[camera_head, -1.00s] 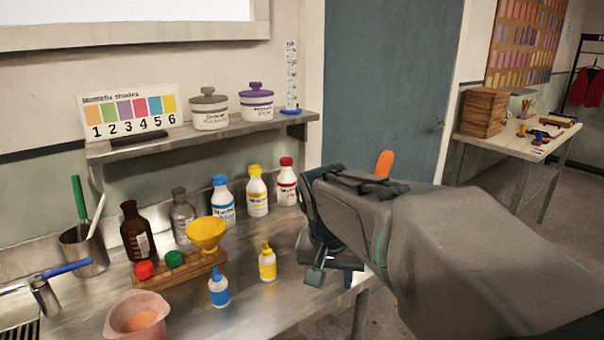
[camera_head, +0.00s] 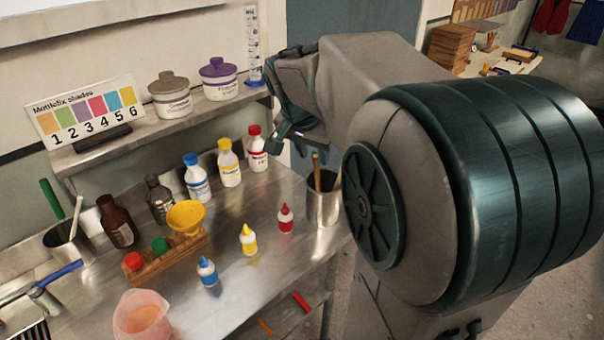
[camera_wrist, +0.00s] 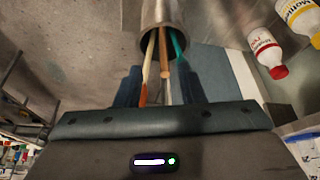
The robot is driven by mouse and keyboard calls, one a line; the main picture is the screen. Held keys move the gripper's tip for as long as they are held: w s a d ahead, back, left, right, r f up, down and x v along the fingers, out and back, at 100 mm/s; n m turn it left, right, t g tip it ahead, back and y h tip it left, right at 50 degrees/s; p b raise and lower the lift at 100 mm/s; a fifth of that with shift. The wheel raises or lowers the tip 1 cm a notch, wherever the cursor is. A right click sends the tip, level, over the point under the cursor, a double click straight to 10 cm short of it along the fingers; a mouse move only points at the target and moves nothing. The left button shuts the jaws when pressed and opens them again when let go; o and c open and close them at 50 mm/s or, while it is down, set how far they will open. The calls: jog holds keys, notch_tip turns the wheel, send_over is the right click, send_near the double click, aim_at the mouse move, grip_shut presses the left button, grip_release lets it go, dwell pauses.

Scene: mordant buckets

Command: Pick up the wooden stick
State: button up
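The wooden stick (camera_wrist: 163,50) stands in a metal cup (camera_wrist: 162,13) between an orange-and-white stick (camera_wrist: 146,68) and a teal one (camera_wrist: 178,43). In the head view a stick top (camera_head: 317,163) shows above the cup (camera_head: 324,208) at the right end of the steel counter. My gripper (camera_head: 306,146) is just above the cup. In the wrist view my gripper (camera_wrist: 160,90) has its dark blue fingers apart, with the stick ends seen between them. I see nothing held. Whether the sticks are within the fingers' depth is unclear.
Small bottles with red (camera_head: 286,219), yellow (camera_head: 248,240) and blue (camera_head: 207,271) contents stand left of the cup. Taller bottles line the back, including a red-capped one (camera_head: 257,148). A shelf (camera_head: 150,133) with jars and a graduated cylinder (camera_head: 252,45) is close behind my gripper.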

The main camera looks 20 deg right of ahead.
aim_at(318, 169)
jog(key=x, duration=0.3)
jog(key=shift+f, duration=0.1)
jog(key=shift+w+p+x, duration=0.2)
jog(key=shift+p+x, duration=0.2)
jog(key=shift+x, duration=0.95)
jog(key=shift+w+p+x, duration=0.2)
jog(key=shift+p+x, duration=0.2)
jog(key=shift+x, duration=0.95)
jog(key=shift+d, duration=0.1)
jog(key=shift+c, duration=0.2)
grip_shut()
